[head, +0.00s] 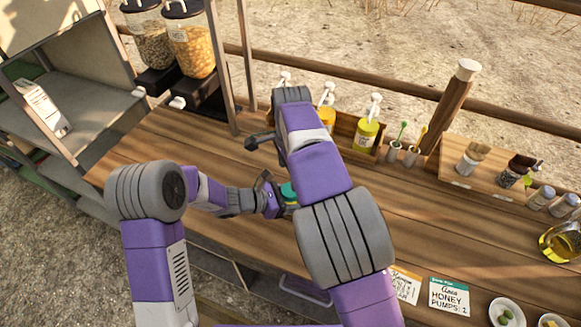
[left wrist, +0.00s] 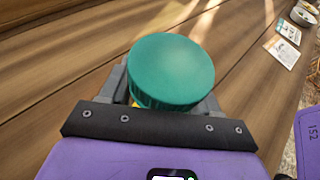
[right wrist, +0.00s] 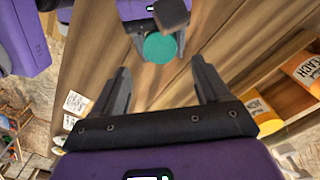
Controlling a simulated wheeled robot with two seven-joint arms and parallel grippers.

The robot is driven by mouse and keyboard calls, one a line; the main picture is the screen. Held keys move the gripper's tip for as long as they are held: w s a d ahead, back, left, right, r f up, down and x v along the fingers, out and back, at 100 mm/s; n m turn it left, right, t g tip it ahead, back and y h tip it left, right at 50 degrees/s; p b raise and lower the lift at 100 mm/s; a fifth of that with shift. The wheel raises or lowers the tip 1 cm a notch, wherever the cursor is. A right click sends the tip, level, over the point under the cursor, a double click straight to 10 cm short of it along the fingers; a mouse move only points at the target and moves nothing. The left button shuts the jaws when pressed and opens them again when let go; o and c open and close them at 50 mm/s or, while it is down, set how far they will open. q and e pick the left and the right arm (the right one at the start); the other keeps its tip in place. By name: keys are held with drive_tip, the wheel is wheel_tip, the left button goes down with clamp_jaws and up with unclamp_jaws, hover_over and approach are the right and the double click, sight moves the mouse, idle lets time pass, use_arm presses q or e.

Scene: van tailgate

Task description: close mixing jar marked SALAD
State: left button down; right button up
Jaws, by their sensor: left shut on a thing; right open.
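A jar with a round green lid is held between the fingers of my left gripper (head: 275,195). The green lid (left wrist: 171,70) fills the middle of the left wrist view, with a sliver of yellow below its edge. The jar's body and any SALAD marking are hidden, and I cannot tell how tightly the lid sits. In the head view the lid (head: 288,191) shows only partly behind my right arm. My right gripper (right wrist: 161,72) is open and empty, apart from the lid (right wrist: 160,47), which appears beyond its fingertips.
Pump bottles (head: 366,128) stand in a wooden rack at the back of the counter. Two grain dispensers (head: 191,45) stand at the back left. Order cards (head: 449,295), a small bowl (head: 506,314) and an oil jug (head: 561,241) are at the right. The counter's middle right is clear.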

sight(290, 201)
wheel_tip(290, 201, down, 7)
drive_tip(key=shift+f, duration=0.1)
idle(0.3)
drive_tip(key=c, duration=1.1)
drive_tip(key=m, duration=0.3)
drive_tip(key=o, duration=1.2)
